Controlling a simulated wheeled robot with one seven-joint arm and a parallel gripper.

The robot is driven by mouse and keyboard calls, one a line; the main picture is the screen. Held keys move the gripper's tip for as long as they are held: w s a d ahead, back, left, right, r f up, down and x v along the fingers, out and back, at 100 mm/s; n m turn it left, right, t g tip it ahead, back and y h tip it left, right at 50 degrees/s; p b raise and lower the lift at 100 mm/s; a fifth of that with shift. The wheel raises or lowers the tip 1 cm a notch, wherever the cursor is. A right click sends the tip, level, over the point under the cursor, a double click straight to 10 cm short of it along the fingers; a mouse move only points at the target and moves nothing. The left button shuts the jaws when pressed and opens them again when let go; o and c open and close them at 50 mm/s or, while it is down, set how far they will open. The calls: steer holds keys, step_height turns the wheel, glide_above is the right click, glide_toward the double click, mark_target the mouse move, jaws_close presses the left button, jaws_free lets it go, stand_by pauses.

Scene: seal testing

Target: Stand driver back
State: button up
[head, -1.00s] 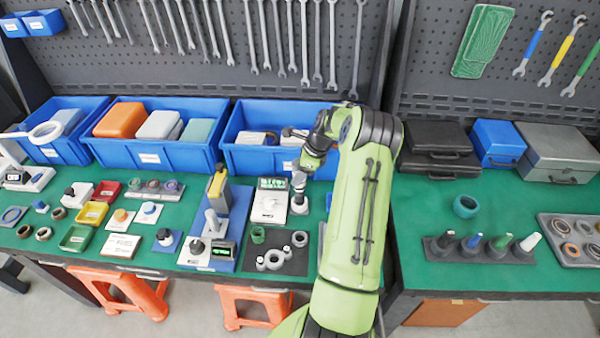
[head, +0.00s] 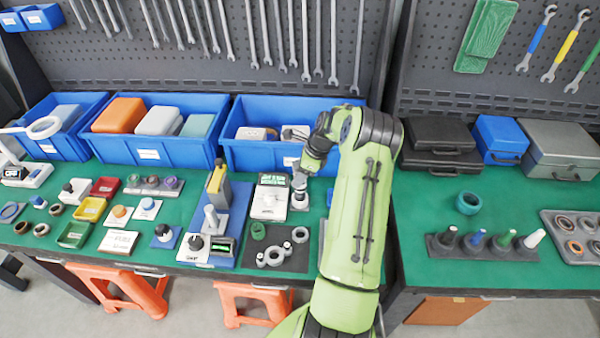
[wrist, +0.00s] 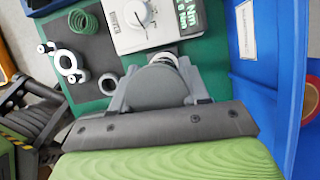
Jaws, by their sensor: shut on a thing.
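My gripper (head: 300,179) is over the bench at the right side of the white tester box (head: 269,203). In the wrist view its fingers (wrist: 158,92) are shut on a grey rounded thing (wrist: 158,86), which I take to be the driver. Its far end shows a pale ringed part. In the head view a short grey upright piece (head: 299,200) shows below the gripper, close beside the tester. Whether its lower end touches the bench cannot be told. The tester, with a dial and green "Nm" display, also shows in the wrist view (wrist: 128,38).
A dark mat (head: 292,262) with grey rings lies in front of the tester. A blue bin (head: 245,160) stands close behind my gripper. A rack (head: 490,250) with several coloured-tipped pegs stands on the right bench. Green bench surface (head: 425,215) is clear left of the rack.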

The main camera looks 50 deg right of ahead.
mark_target(295, 164)
steer(key=shift+f, duration=0.85)
stand_by(1.2)
steer(key=o, duration=1.2)
steer(key=shift+o, duration=0.2)
step_height(295, 164, up, 9)
steer(key=p, duration=0.7)
steer(key=shift+r, duration=0.15)
steer(key=shift+f, duration=0.2)
